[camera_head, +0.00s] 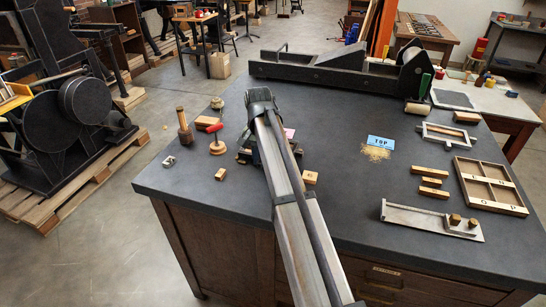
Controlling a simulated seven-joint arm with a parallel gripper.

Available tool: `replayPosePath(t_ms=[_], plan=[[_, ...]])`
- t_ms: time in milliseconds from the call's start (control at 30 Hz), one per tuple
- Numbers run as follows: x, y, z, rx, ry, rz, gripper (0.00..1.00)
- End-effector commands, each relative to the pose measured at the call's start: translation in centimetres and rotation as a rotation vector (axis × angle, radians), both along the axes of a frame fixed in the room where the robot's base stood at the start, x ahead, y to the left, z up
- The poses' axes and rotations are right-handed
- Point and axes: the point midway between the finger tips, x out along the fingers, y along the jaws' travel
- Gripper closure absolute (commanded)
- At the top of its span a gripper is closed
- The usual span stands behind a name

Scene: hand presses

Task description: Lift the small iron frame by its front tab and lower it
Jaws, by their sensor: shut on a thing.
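My arm (289,195) reaches from the bottom edge up to the middle of the dark bench top, and its dark far joint (261,99) stands over the bench. My gripper and its fingers are hidden behind my own arm. Dark parts of a small press (245,152) show at the left side of the arm, low on the bench, with a little pink patch (289,133) at the right side. The small iron frame and its front tab cannot be made out; the arm covers that spot. Whether the frame is raised or down does not show.
Left of the arm stand a red-handled tool (215,139), a wooden-handled tool (184,127) and small wood blocks. At right are a blue TOP card (381,142), wood strips (430,182), a divided tray (490,187) and a metal plate (425,221). A long press bed (330,77) lines the back.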

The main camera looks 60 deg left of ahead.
Motion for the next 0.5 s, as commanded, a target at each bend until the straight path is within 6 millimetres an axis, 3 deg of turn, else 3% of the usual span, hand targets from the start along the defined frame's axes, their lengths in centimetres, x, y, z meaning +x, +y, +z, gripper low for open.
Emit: replayPosePath(t_ms=[500], plan=[[-0.07, -0.07, -0.94, 0.001, -0.001, 0.000, 1.00]])
